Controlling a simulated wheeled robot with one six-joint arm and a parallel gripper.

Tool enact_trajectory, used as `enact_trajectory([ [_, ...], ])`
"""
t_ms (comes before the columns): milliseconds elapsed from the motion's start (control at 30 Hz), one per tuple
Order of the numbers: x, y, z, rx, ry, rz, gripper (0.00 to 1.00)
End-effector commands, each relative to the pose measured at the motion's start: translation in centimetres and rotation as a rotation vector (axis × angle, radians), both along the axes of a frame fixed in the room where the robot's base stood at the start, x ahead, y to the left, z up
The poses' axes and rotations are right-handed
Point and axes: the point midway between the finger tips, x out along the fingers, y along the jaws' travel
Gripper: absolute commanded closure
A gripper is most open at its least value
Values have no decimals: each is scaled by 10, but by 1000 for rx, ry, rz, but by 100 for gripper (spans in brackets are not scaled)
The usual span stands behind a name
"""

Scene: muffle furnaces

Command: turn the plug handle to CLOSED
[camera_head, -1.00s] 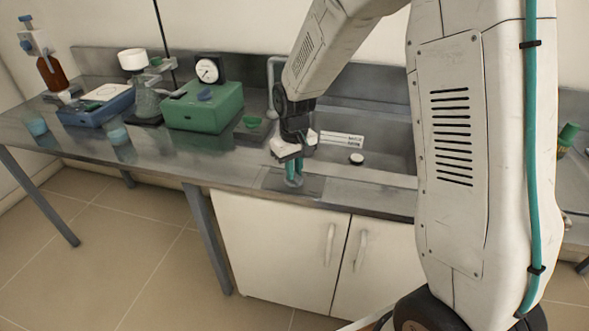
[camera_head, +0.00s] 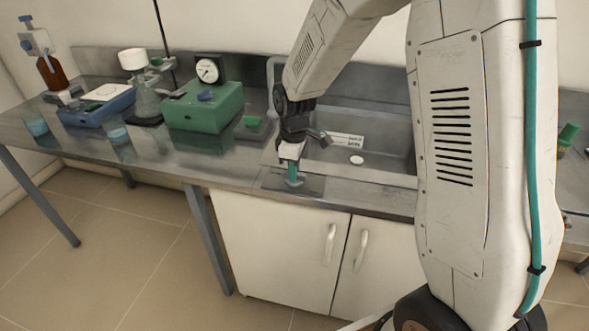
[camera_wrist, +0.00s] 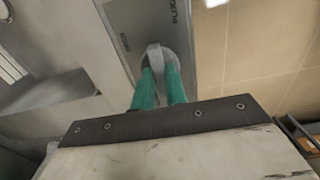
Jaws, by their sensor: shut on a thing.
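The plug handle (camera_wrist: 154,55) is a small grey knob on a grey metal plate (camera_wrist: 128,15) lettered "PLUG". A second, smaller label on the plate is too small to read. My gripper (camera_wrist: 160,85) has both teal fingers shut around the handle in the wrist view. In the head view, my gripper (camera_head: 293,178) reaches straight down to the plate (camera_head: 315,187) on the counter's front edge; the fingers mostly hide the handle there. The round pale plug (camera_head: 357,160) lies on the floor of the sink (camera_head: 385,160), looking flat.
A white label card (camera_head: 343,140) shows at the sink's back. A green box (camera_head: 205,107) with a dial gauge (camera_head: 208,70) stands left of the sink. A blue device (camera_head: 95,107) and glassware are farther left. Cabinet doors (camera_head: 280,240) lie below.

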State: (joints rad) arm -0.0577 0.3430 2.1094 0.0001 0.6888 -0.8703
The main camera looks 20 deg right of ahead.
Motion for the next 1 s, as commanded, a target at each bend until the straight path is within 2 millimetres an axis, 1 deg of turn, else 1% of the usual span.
enact_trajectory([
  [567, -1, 0, 0, -1, 2, 31, 100],
  [600, -1, 0, 0, -1, 2, 31, 78],
  [633, -1, 0, 0, -1, 2, 31, 70],
  [667, -1, 0, 0, -1, 2, 31, 65],
  [900, 0, 0, 0, 0, 1, 30, 65],
  [1000, 0, 0, 5, 0, 0, 30, 65],
])
